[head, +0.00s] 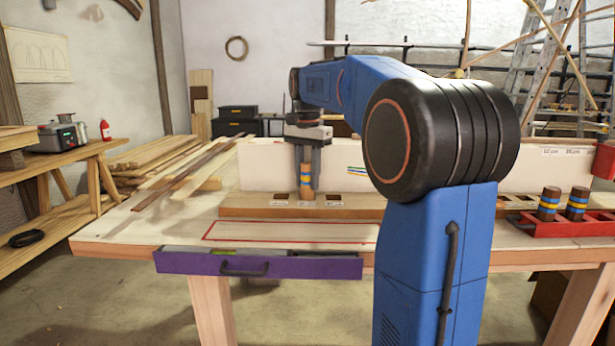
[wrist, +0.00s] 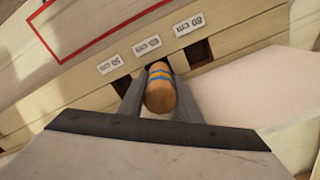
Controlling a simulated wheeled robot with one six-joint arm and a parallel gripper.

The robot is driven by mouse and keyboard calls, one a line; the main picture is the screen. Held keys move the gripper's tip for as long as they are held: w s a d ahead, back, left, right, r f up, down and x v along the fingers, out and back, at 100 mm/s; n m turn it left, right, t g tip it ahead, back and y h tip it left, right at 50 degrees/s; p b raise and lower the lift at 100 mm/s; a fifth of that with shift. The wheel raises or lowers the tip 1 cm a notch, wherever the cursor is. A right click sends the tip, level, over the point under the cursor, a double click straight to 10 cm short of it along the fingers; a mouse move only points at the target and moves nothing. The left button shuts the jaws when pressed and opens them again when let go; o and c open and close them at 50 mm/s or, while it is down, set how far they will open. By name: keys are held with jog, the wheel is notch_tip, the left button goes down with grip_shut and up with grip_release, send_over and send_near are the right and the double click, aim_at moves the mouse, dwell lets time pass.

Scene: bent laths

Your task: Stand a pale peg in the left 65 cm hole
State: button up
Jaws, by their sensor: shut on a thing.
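A pale wooden peg (head: 306,181) with blue and yellow bands is upright between the fingers of my gripper (head: 304,172), which is shut on it. In the wrist view the peg (wrist: 160,93) is at the middle hole, behind the label reading 65 cm (wrist: 147,45). The peg's lower end covers that hole, so I cannot tell how deep it goes. The wooden hole board (head: 240,207) lies along the table. Open dark holes lie on either side, by the 50 cm label (wrist: 109,64) and the 80 cm label (wrist: 189,25).
A red tray (head: 590,230) at the right holds darker banded pegs (head: 549,204). A white panel (head: 270,165) stands behind the hole board. A red outlined area (head: 290,231) in front is bare. A purple drawer (head: 300,267) is at the front edge. Long laths (head: 190,180) lie at the left.

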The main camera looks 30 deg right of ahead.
aim_at(308, 163)
jog(key=shift+f, duration=0.45)
jog(key=o, duration=1.2)
jog(key=shift+c, duration=0.2)
jog(key=shift+r, duration=0.1)
jog(key=shift+r, duration=4.4)
jog(key=shift+s, duration=0.1)
